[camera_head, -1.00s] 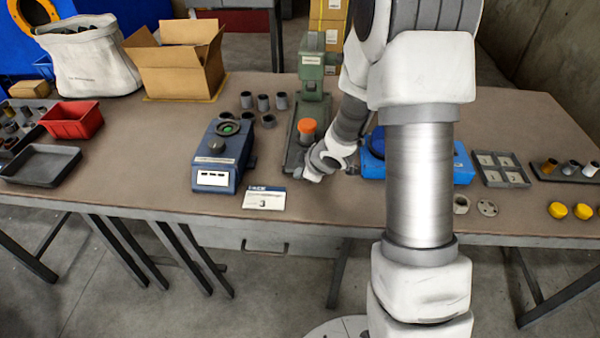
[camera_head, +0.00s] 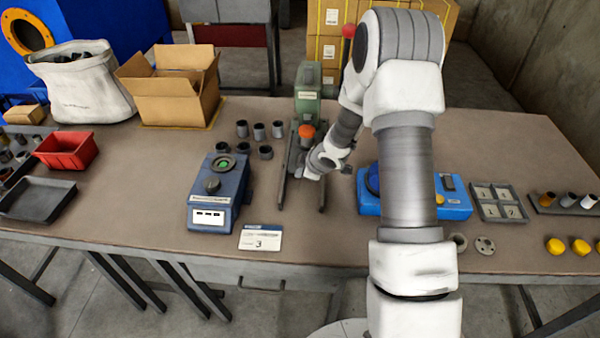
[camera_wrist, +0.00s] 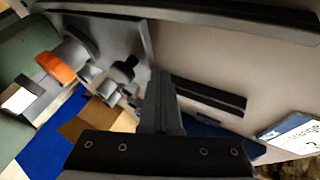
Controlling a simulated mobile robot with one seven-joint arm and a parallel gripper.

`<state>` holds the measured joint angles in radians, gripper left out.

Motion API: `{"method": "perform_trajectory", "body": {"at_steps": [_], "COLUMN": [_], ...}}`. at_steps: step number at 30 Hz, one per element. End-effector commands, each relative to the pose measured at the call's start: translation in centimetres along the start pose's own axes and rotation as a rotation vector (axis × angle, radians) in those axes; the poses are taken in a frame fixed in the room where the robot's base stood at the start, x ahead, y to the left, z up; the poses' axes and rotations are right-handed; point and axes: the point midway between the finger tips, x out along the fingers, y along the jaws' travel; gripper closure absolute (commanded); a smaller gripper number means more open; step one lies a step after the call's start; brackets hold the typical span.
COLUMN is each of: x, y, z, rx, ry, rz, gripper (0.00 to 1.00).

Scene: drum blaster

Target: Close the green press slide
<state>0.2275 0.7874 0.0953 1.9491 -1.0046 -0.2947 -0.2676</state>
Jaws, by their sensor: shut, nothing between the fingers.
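The green press (camera_head: 308,80) stands at the back middle of the table. Its slide (camera_head: 292,158) carries a grey cylinder with an orange top (camera_head: 306,132), just in front of the press body. Two dark rails (camera_head: 281,186) run forward from it, bare at their front ends. My gripper (camera_head: 306,173) is at the front of the slide, fingers shut and empty. In the wrist view the shut fingers (camera_wrist: 160,105) point at the slide plate (camera_wrist: 118,38), with the orange ring (camera_wrist: 55,68) beyond. Whether they touch the slide I cannot tell.
A dark blue device (camera_head: 219,190) stands left of the rails, with several grey cylinders (camera_head: 259,131) behind it. A bright blue box (camera_head: 452,197) is close on the right, partly behind my arm. A white card (camera_head: 261,238) lies near the front edge.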

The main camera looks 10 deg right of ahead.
Motion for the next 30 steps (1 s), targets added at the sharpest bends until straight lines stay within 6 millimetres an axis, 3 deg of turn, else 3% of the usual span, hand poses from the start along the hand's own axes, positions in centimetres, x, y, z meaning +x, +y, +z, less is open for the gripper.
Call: {"method": "perform_trajectory", "body": {"at_steps": [15,30], "x": [0.45,0.55], "y": [1.02,0.79], "z": [-0.03,-0.48], "rx": [0.001,0.0], "ry": [0.002,0.002], "rz": [0.006,0.006], "gripper": [1.0,1.0]}}
